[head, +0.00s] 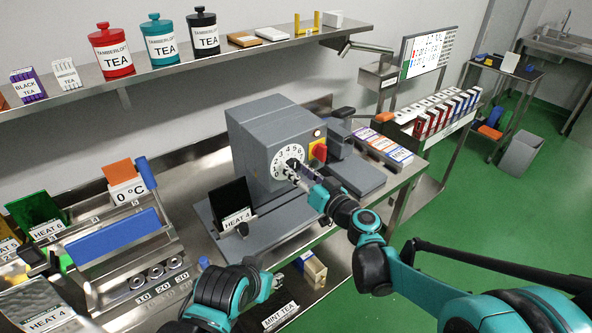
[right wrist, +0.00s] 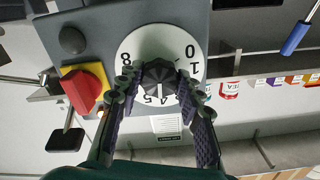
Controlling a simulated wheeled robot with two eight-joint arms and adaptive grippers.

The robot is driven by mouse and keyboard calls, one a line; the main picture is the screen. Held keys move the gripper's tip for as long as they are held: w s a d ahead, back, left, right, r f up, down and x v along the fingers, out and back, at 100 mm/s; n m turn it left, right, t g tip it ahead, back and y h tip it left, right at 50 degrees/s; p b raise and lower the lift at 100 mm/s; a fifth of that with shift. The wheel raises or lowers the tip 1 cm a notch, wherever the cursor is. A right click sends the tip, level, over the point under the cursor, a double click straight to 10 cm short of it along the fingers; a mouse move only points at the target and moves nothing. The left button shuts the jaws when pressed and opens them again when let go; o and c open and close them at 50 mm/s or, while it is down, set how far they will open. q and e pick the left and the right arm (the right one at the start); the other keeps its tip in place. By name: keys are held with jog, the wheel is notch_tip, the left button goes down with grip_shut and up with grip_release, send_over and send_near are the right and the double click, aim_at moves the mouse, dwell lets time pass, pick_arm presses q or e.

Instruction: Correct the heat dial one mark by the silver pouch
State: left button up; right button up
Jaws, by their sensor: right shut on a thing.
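The heat dial (head: 289,160) is a white numbered disc on the front of a grey sealing machine (head: 262,125). It also shows in the right wrist view (right wrist: 140,42), with its dark ribbed knob (right wrist: 158,84) at the middle. My right gripper (head: 304,176) is shut on the knob, one finger on each side. A silver pouch (head: 32,296) labelled HEAT 4 lies at the lower left. A black pouch (head: 231,200) labelled HEAT 4 stands before the machine. My left gripper (head: 276,282) is low in front, its fingers unclear.
A red and yellow switch (head: 319,151) sits right beside the dial, also close in the right wrist view (right wrist: 84,88). A metal rack (head: 115,245) with a 0 °C card stands left. Tea canisters (head: 112,48) line the shelf above. Packets (head: 385,146) lie right of the machine.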

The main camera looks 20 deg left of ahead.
jog(key=shift+m, duration=2.5)
jog(key=o, duration=1.2)
jog(key=shift+c, duration=0.2)
jog(key=v, duration=1.2)
jog(key=shift+s, duration=0.15)
